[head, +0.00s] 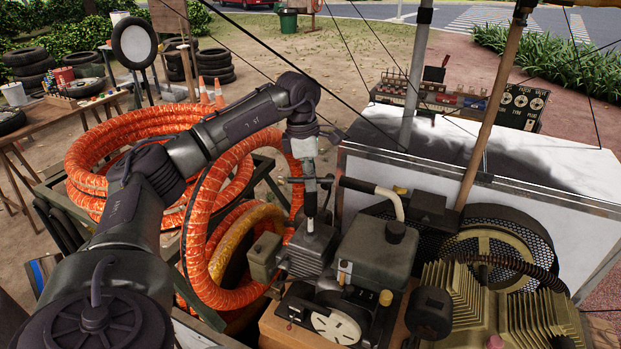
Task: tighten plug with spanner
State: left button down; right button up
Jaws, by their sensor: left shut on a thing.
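My right gripper is not in view.
The grey fuel tank (378,248) with its black cap and a pale bent handle (391,203) stand close right of the gripper. A belt guard (499,246) and finned compressor (503,305) are further right. Orange hose coils (210,262) lie left. A wooden pole (490,120) rises behind.

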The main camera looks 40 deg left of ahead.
aim_at(311, 202)
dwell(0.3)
pick_arm(q)
jog(key=shift+f, duration=0.15)
jog(key=shift+f, duration=0.1)
jog(key=shift+f+b, duration=2.05)
jog(key=shift+f, duration=1.1)
jog(key=shift+r+m, duration=0.1)
jog(key=shift+m, duration=0.5)
jog(key=shift+m+p, duration=0.35)
jog(key=shift+m, duration=0.45)
